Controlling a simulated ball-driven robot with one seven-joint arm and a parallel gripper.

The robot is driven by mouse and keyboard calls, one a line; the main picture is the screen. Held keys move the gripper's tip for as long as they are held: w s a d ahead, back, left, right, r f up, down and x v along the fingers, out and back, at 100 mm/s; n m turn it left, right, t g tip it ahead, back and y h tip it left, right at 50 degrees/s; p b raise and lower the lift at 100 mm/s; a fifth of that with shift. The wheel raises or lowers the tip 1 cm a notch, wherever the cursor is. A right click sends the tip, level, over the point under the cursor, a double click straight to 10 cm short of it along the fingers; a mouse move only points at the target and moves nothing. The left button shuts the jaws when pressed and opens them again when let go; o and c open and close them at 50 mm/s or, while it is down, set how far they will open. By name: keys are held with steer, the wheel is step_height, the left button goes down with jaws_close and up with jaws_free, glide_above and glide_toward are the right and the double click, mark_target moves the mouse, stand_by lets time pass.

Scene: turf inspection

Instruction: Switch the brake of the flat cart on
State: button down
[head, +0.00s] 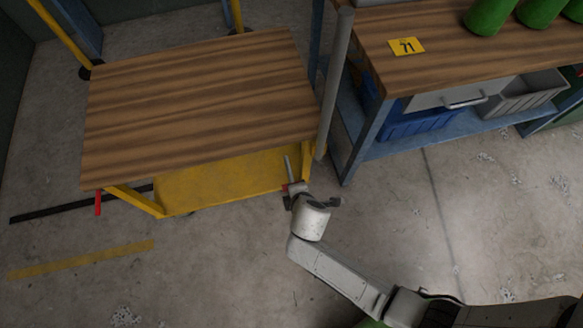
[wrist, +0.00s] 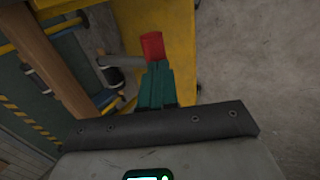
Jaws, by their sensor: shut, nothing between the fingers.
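The flat cart (head: 200,95) has a striped wooden top and a yellow frame, and stands at the left in the head view. A red lever (head: 98,203) hangs under its near left corner. Another bit of red (head: 285,187) shows under the near right corner, beside my gripper (head: 289,201). In the wrist view a red block (wrist: 152,46), seemingly the end of a brake lever, is straight ahead of my gripper's green fingers (wrist: 155,78). The fingers are shut and empty, their tips at the red block. I cannot tell whether they touch it. The lever's pivot is hidden.
A workbench (head: 450,60) with a blue frame stands right of the cart, with green cylinders (head: 490,15), a yellow 71 label (head: 407,46), and a blue bin (head: 415,122) and grey bin (head: 520,93) below. A grey post (head: 335,85) rises between. The concrete floor in front is clear.

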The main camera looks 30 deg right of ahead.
steer(key=shift+t, duration=0.3)
steer(key=shift+w+d+f+b, duration=0.1)
steer(key=shift+w+f+b, duration=0.05)
steer(key=shift+f+b, duration=1.05)
steer(key=shift+w+f+b, duration=0.1)
steer(key=shift+f+b, duration=0.9)
steer(key=shift+f, duration=0.4)
steer(key=shift+f, duration=0.15)
